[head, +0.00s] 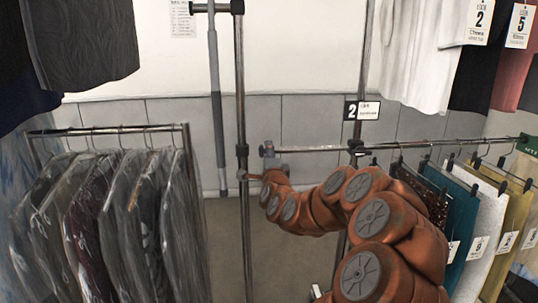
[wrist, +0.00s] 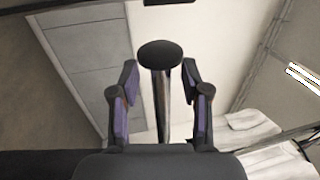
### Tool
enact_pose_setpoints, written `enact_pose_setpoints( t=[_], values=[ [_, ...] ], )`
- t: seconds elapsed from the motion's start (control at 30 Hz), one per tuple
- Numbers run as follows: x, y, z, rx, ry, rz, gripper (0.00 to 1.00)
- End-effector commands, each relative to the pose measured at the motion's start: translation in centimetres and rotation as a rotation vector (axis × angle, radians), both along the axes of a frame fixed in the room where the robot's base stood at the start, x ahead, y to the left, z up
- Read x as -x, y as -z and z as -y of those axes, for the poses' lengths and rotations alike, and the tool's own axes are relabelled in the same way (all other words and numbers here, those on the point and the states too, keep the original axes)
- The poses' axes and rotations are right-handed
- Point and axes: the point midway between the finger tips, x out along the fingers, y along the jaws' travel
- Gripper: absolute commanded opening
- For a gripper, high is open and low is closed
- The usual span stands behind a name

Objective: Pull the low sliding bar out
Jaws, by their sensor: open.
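The low sliding bar (head: 310,149) is a thin grey metal rod running level through the middle of the head view, from near the tall post to the rack of garments on the right. In the wrist view a metal bar (wrist: 161,95) with a round black end cap (wrist: 160,53) lies between the purple-padded fingers of my gripper (wrist: 160,70). The fingers stand open, with a visible gap on each side of the bar. In the head view my gripper (head: 269,154) is small at the bar's left end, and its fingers cannot be made out clearly.
Tall metal posts (head: 240,110) stand left of my gripper and behind it. A number 2 sign (head: 351,110) is above the bar. Garments with tags (head: 485,240) hang at right. Bagged garments (head: 120,215) hang at left. Bare floor (head: 222,240) shows between.

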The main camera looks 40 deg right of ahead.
Motion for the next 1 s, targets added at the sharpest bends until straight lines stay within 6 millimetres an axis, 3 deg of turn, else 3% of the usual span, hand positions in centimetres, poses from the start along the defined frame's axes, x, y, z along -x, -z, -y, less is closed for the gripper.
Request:
enact_pose_setpoints(
  t=[0.33, 1.0],
  values=[
    [0.7, 0.1, -0.3, 0.0, 0.001, 0.0, 0.46],
    [6.2, 1.3, -3.4, 0.0, 0.001, 0.001, 0.46]
  ],
)
